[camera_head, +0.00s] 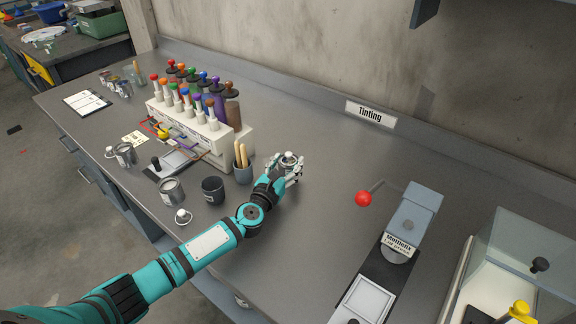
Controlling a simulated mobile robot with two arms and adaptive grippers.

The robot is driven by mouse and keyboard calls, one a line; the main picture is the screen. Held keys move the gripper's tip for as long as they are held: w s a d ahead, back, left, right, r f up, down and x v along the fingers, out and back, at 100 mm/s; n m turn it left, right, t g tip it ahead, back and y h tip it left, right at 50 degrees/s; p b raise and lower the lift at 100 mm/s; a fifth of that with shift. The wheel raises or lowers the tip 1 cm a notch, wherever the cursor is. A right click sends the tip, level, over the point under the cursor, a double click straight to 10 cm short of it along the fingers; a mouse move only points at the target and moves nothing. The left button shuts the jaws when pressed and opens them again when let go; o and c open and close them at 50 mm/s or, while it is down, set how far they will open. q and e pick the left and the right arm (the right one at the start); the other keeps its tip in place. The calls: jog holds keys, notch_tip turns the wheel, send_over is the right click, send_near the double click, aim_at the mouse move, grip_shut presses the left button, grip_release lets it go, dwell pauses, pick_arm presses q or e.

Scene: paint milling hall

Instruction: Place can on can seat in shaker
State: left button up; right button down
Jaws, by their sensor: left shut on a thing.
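My left gripper (287,171) reaches over the bench from the lower left. It is shut on a small silver can (289,158), mostly hidden by the fingers; only its top shows. I cannot tell whether the can touches the bench. A blue-grey machine (414,210) with a black base stands to the right of the gripper, apart from it. I cannot make out a can seat. My right gripper is out of view.
An open metal can (171,191), a black cup (213,190) and a pot of wooden sticks (243,173) stand left of the gripper. A rack of colourant pumps (190,122) is behind. A clear-walled box (520,262) is far right. The bench between gripper and machine is clear.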

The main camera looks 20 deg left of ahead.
aim_at(287, 156)
pick_arm(q)
notch_tip(287, 156, up, 4)
jog(key=shift+f+p, duration=0.1)
jog(key=shift+p, duration=0.85)
jog(key=s+r+y, duration=0.1)
jog(key=s+r, duration=0.1)
jog(key=s, duration=1.3)
jog(key=s+d+r+n+y, duration=0.1)
jog(key=s+r, duration=0.2)
jog(key=s, duration=1.2)
jog(key=shift+s+d+r+n+y, duration=0.2)
jog(key=shift+s+d+n+y, duration=0.1)
jog(key=shift+s, duration=0.1)
